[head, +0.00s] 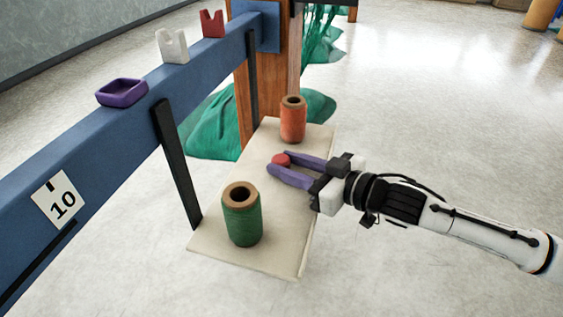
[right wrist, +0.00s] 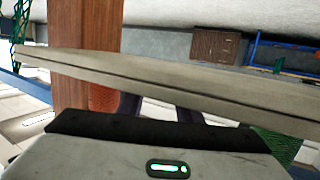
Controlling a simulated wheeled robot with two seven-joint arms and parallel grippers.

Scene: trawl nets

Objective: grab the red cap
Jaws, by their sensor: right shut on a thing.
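The red cap (head: 281,160) is a small round red piece above the pale board, between the purple fingertips of my right gripper (head: 277,168). The right gripper reaches in from the right and is shut on the cap, one finger on each side of it. In the right wrist view the fingers (right wrist: 130,106) are mostly hidden behind the gripper's body and the board's edge, and the cap does not show. My left gripper is not in view.
On the pale board (head: 215,240) stand an orange spool (head: 292,119) behind the gripper and a green spool (head: 242,214) in front. A blue beam (head: 110,128) along the left carries a purple tray (head: 122,92), a white holder (head: 172,45) and a red holder (head: 212,23). Green net (head: 215,125) hangs behind.

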